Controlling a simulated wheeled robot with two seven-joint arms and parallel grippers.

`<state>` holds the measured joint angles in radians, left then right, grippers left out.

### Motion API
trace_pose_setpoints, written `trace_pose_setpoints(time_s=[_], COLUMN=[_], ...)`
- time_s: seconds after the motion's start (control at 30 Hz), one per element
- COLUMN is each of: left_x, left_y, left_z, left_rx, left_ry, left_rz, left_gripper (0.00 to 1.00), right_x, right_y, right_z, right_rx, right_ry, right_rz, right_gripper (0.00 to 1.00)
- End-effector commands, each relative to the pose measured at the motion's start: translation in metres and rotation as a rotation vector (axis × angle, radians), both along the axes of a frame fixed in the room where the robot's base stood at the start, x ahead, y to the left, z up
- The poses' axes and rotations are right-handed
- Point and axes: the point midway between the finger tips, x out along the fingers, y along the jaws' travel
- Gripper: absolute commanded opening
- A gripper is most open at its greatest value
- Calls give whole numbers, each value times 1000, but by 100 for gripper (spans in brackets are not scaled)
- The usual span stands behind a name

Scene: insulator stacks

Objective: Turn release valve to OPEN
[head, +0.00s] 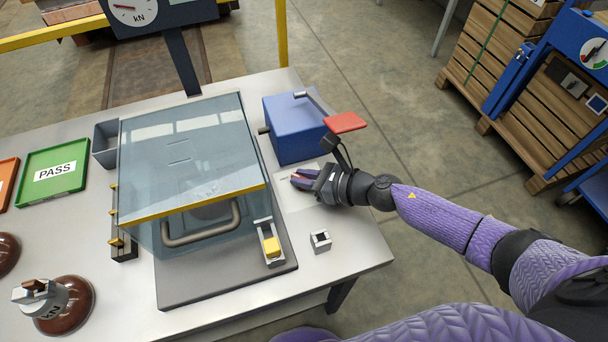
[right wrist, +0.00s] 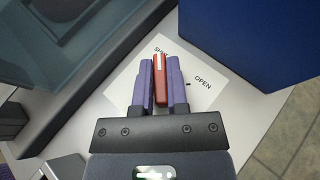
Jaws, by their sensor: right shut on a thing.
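The release valve's red handle (right wrist: 161,75), with a white line along it, stands over a white label plate (right wrist: 205,97) on the table. The plate reads OPEN at right and a partly covered word, apparently SHUT, at the top. The white line points toward the covered word, away from OPEN. My right gripper (right wrist: 160,85) is shut on the red handle, with a purple finger on each side. In the head view the right gripper (head: 303,180) is low over the plate, in front of the blue box; its fingers hide most of the handle. My left gripper is not in view.
A blue box (head: 290,135) with a lever and red pad (head: 345,122) stands just behind the gripper. A clear-covered press (head: 190,150) is to the left. A small metal block (head: 320,240) and a yellow-topped switch (head: 271,248) are nearer. A green PASS tray (head: 55,170) lies far left.

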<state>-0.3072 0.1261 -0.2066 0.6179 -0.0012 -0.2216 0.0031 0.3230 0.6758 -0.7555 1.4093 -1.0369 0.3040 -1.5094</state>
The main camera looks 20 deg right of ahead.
Motion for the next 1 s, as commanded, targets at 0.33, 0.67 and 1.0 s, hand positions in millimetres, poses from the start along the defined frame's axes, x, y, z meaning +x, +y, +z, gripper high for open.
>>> trace_pose_setpoints(time_s=[0.33,0.67,1.0], left_x=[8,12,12], left_y=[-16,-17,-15], left_z=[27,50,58], left_rx=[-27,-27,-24], left_ry=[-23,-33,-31], left_rz=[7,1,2], left_gripper=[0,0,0], right_x=[-1,-2,-2], right_y=[2,3,4], right_z=[5,3,1], right_rx=[3,4,2], right_ry=[2,2,2], right_rz=[-209,-522,-808], right_gripper=[0,0,0])
